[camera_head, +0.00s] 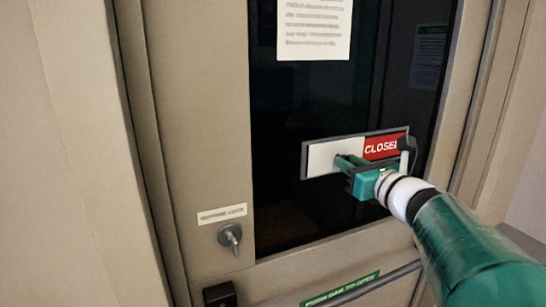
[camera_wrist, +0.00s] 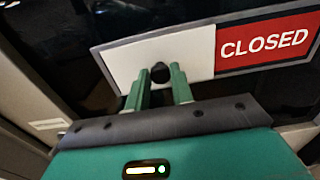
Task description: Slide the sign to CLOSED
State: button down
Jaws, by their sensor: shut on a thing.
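The sign is a grey frame (camera_head: 355,136) on the dark glass of the door. A blank white slider panel (camera_head: 320,158) covers its left half; it also shows in the wrist view (camera_wrist: 196,46). The red CLOSED panel (camera_wrist: 266,42) is uncovered in the right half; in the head view (camera_head: 380,147) my arm hides part of its right end. My gripper (camera_head: 346,161) is at the white panel. In the wrist view my green fingers (camera_wrist: 160,86) are shut on the dark knob (camera_wrist: 160,70) of the slider, one on each side.
A door handle or lock lever (camera_head: 231,236) sits below a small label (camera_head: 222,214) at lower left. A push bar (camera_head: 372,287) with a green sign (camera_head: 340,290) crosses the door below. A paper notice (camera_head: 314,28) hangs above.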

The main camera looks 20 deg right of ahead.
jog(key=shift+a+f, duration=0.1)
jog(key=shift+a, duration=0.4)
jog(key=c, duration=1.2)
grip_release()
jog(key=shift+a, duration=0.2)
jog(key=shift+c, duration=0.2)
jog(key=shift+d, duration=0.15)
jog(key=shift+d, duration=0.1)
